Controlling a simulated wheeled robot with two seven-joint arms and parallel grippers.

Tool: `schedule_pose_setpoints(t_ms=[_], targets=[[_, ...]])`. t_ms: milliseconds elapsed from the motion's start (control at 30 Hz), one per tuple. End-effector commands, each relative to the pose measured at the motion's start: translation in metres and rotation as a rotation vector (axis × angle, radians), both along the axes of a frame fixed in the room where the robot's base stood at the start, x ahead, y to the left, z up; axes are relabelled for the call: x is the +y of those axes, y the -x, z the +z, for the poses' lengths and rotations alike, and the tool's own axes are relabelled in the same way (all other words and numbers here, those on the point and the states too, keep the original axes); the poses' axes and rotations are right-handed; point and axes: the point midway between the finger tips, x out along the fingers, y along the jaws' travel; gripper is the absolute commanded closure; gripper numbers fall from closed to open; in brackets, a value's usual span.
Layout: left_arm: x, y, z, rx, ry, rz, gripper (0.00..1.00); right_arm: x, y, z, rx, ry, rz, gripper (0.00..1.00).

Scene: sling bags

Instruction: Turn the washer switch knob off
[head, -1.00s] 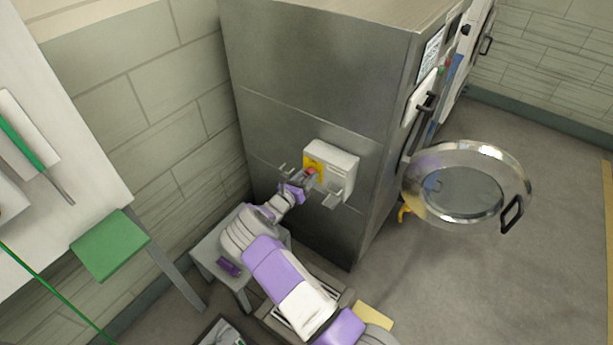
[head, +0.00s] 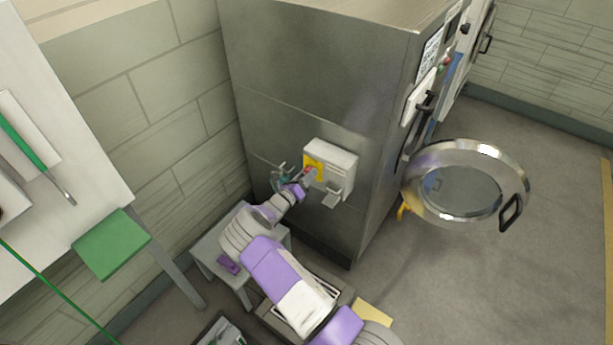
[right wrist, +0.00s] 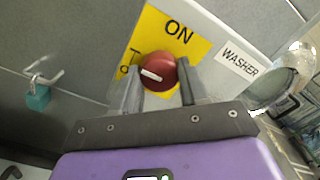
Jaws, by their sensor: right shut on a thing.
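The washer switch box (head: 338,159) is a white box on the side of the grey metal washer (head: 310,80). It has a yellow plate lettered ON and a WASHER label (right wrist: 237,60) in the right wrist view. The red knob (right wrist: 158,69) sits on the yellow plate (right wrist: 196,46), with a pale mark on its face lying nearly level, slightly tilted. My right gripper (right wrist: 157,88) is shut on the red knob, one finger on each side; in the head view the right gripper (head: 306,180) covers most of the knob. My left gripper is not in view.
A teal padlock (right wrist: 38,97) hangs from a hook left of the switch. The round washer door (head: 466,183) stands open at right. A small grey table (head: 205,252) stands by my right arm. Floor at right is clear.

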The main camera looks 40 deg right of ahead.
Motion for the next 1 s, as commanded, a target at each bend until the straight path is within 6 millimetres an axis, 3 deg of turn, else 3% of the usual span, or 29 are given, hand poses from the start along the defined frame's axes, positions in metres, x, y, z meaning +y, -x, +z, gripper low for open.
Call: schedule_pose_setpoints(t_ms=[200, 233, 367, 700, 1000], targets=[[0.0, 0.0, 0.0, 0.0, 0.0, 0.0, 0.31, 0.0, 0.0, -0.001, 0.005, -0.001, 0.001, 0.87], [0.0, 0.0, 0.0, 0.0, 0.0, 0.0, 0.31, 0.0, 0.0, -0.001, 0.005, -0.001, 0.001, 0.52], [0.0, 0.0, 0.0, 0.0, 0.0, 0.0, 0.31, 0.0, 0.0, -0.001, 0.003, -0.001, 0.0, 0.32], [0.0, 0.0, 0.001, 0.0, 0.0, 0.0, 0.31, 0.004, 0.001, 0.0, 0.001, 0.0, 0.001, 0.31], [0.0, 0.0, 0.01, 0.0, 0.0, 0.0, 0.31, 0.049, 0.013, 0.001, 0.003, 0.0, 0.003, 0.31]])
